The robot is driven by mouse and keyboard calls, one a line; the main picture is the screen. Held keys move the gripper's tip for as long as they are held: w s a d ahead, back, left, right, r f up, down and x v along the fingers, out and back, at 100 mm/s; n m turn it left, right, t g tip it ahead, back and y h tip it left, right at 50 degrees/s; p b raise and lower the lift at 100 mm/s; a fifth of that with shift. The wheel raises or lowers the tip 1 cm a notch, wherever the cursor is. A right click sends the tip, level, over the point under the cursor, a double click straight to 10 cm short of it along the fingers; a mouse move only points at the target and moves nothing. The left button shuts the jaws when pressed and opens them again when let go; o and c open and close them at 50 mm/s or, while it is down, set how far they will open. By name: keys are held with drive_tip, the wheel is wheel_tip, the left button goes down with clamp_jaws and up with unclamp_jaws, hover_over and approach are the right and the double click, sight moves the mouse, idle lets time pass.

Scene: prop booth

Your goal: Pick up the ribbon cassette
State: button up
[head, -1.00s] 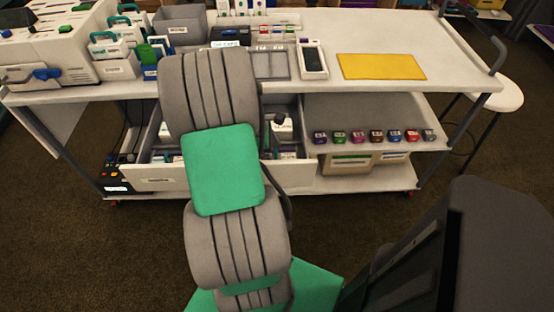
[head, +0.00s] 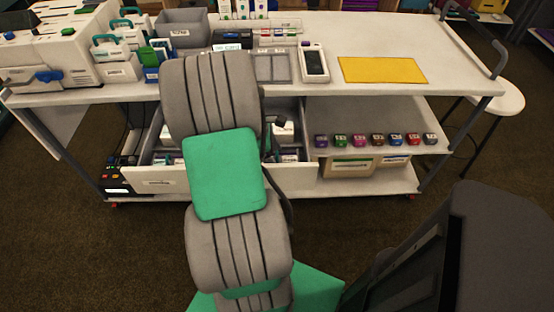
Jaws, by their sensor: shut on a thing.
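My arm reaches from the bottom of the head view up over the open drawer (head: 160,182) of the white cart. My gripper is hidden behind the arm's own links, so its jaws and anything between them do not show. The drawer holds several small items on both sides of the arm. A white, dark-topped item (head: 284,130) shows just right of the arm. I cannot tell which thing is the ribbon cassette; the arm covers the middle of the drawer.
The cart top (head: 390,40) carries a yellow mat (head: 382,70), a white-framed device (head: 314,63), a grey bin (head: 182,32) and white machines at the left. Several small coloured pots (head: 358,139) line the right shelf. A white stool (head: 500,97) stands at the right.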

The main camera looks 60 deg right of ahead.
wheel_tip(320, 180, up, 18)
drive_tip(key=p, duration=0.3)
drive_tip(key=shift+p, duration=0.4)
drive_tip(key=shift+w+f, duration=0.1)
